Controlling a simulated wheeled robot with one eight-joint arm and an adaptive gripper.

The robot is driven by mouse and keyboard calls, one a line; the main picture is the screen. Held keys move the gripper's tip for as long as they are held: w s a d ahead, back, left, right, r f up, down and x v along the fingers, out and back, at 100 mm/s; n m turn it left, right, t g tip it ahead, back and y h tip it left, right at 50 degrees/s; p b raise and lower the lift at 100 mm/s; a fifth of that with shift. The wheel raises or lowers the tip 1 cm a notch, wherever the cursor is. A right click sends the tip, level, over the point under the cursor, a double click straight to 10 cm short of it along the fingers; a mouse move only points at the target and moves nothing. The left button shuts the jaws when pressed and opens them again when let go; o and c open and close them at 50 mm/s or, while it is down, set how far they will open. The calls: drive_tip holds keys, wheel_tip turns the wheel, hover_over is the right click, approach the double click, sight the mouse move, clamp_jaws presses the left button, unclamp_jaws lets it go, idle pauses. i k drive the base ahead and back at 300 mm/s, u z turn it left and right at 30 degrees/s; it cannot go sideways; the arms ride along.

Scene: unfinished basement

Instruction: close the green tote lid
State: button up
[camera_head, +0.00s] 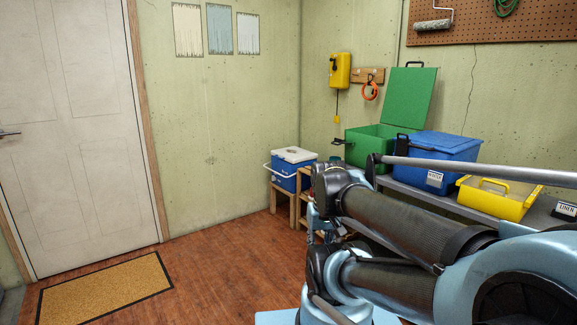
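The green tote (364,150) stands on a grey bench along the right wall. Its green lid (409,95) is open, standing up and leaning slightly back at the tote's rear, with a dark handle on its top edge. A dark latch or handle shows at the tote's left side. The tote's lower front is partly hidden by my arm and its right side by a blue bin. My arm fills the lower right, in front of the bench. I cannot make out my gripper's fingers in this view.
A blue lidded bin (443,145) stands close right of the tote, then a yellow box (497,199). A blue-and-white cooler (292,170) sits on a low wooden stand to the left. A yellow box hangs on the wall (340,70). Open floor and a mat (105,289) lie left.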

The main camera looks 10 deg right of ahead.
sight(409, 89)
drive_tip(key=k, duration=1.25)
drive_tip(key=z, duration=0.6)
drive_tip(key=i, duration=0.85)
drive_tip(key=z, duration=0.45)
drive_tip(key=i, duration=0.85)
drive_tip(key=u, duration=0.2)
